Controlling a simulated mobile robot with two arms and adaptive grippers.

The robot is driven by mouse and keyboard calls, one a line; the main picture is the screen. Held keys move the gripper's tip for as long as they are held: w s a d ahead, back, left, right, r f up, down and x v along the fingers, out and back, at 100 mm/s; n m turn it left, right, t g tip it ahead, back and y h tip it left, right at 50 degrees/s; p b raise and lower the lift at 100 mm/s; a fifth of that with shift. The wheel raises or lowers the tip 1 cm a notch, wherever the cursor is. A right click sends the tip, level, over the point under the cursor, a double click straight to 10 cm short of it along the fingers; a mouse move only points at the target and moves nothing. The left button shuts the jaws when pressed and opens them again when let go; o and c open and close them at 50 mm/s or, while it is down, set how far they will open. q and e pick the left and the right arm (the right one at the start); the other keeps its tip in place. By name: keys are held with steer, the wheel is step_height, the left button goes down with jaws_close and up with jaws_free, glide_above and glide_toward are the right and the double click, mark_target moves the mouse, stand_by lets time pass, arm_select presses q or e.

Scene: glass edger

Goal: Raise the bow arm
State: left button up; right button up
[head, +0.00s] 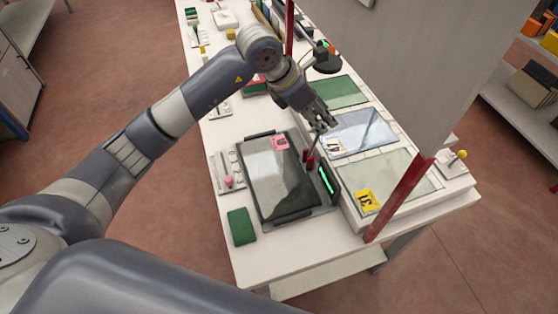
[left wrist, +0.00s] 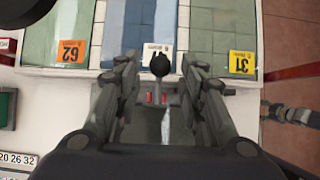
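A thin lever with a black ball knob (left wrist: 160,65), which looks like the bow arm, stands over a small base with red blocks (left wrist: 150,98) in the left wrist view. In the head view the red posts (head: 308,160) stand beside a dark glass panel (head: 268,180), and the gripper hides most of the lever. My left gripper (head: 324,124) is above them. Its fingers are apart on either side of the knob, with visible gaps. A grey jointed part (left wrist: 288,112) at the right edge of the left wrist view looks like my right gripper; its fingers are unclear.
Glass sheets lie on the raised shelf, one with a yellow 31 tag (head: 367,201). A red upright (head: 400,198) and a grey panel (head: 450,70) stand at the right. A green block (head: 241,227) lies at the front left. A green strip (head: 326,180) glows by the posts.

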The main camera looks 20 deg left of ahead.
arm_select(q)
steer(key=s+a+r, duration=0.3)
steer(key=s+a, duration=0.1)
steer(key=a, duration=0.1)
steer(key=shift+a, duration=0.25)
stand_by(0.3)
stand_by(0.4)
steer(key=shift+f, duration=0.1)
